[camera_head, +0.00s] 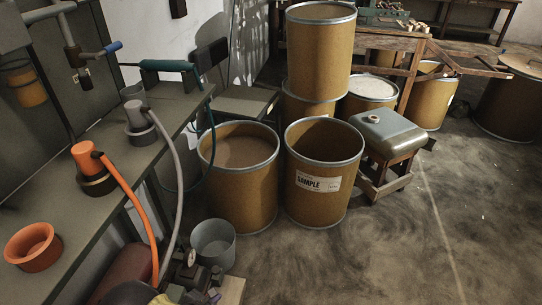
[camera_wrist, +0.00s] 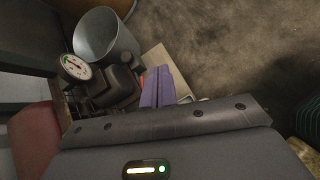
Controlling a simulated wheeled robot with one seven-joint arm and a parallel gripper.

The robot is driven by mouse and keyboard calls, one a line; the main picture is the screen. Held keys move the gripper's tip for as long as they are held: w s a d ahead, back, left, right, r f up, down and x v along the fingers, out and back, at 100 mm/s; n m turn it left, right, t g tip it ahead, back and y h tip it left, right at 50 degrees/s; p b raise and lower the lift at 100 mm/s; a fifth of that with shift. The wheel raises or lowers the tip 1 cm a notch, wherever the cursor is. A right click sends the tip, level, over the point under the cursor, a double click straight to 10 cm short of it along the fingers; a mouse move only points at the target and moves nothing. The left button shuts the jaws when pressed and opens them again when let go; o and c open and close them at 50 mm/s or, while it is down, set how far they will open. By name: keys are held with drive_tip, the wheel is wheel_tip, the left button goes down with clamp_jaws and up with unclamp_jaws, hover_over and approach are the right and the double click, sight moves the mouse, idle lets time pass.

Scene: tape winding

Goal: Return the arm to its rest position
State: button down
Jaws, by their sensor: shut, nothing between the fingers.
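My gripper (camera_wrist: 157,74) shows in the wrist view as two purple fingers pressed side by side. It is shut with nothing between the fingers. The fingers appear above a pale board on the floor, beside dark equipment with a round gauge (camera_wrist: 75,67). How far above the board they are, I cannot tell. In the head view the fingers cannot be made out clearly.
A grey bucket (camera_head: 213,243) stands by the equipment; it also shows in the wrist view (camera_wrist: 104,38). A workbench (camera_head: 62,206) with an orange hose (camera_head: 135,213) runs along the left. Brown drums (camera_head: 323,174) stand behind.

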drive_tip(key=w+d+r+m+g, duration=0.3)
drive_tip(key=d+r+m, duration=0.5)
drive_tip(key=d+r, duration=0.15)
drive_tip(key=w+d+r+m+g, duration=0.2)
drive_tip(key=d+r+m+g, duration=0.2)
drive_tip(key=d+r+m, duration=0.45)
drive_tip(key=s+d+r+m+t+y, duration=0.1)
drive_tip(key=s+d+r+m+y, duration=0.1)
drive_tip(key=s+d+r+m, duration=0.35)
drive_tip(key=s+d+r+m+y, duration=0.2)
drive_tip(key=d+r+m, duration=0.5)
drive_tip(key=d+r, duration=0.35)
drive_tip(key=w+p+v, duration=0.3)
drive_tip(key=p+v, duration=1.3)
drive_tip(key=w+a+r+p+v, duration=0.1)
drive_tip(key=w+p+v, duration=0.3)
drive_tip(key=p+v, duration=1.3)
drive_tip(key=shift+s+r, duration=0.2)
drive_tip(key=shift+r, duration=0.25)
drive_tip(key=shift+a, duration=0.1)
drive_tip(key=c, duration=2.1)
unclamp_jaws()
